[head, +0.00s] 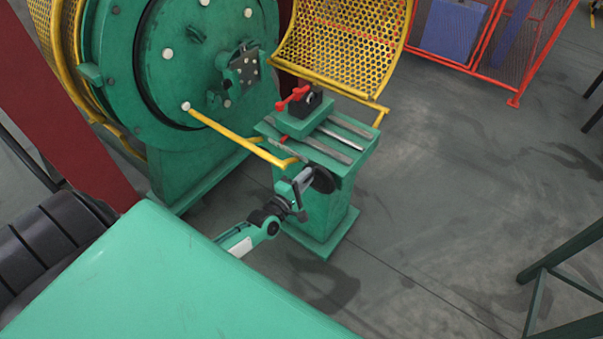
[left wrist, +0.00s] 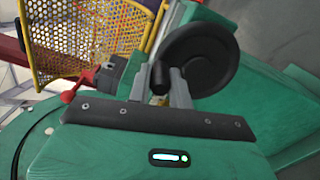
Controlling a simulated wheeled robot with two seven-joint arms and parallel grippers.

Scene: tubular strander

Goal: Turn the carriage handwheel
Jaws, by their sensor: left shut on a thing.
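The carriage handwheel (head: 324,180) is a black disc on the near side of the green carriage stand (head: 334,222). It also shows in the left wrist view (left wrist: 205,58), with a black crank handle (left wrist: 157,76) sticking out from its face. My left gripper (head: 306,179) is at the wheel's face. In the left wrist view its two grey fingers (left wrist: 160,82) stand on either side of the handle, shut on it. In the head view the fingers' grip is too small to make out. My right gripper is in neither view.
A yellow bar (head: 235,135) runs from the big green machine to near my left gripper. A red lever (head: 292,98) sits on the carriage top, below a yellow mesh guard (head: 345,45). Open floor (head: 450,190) lies right of the stand.

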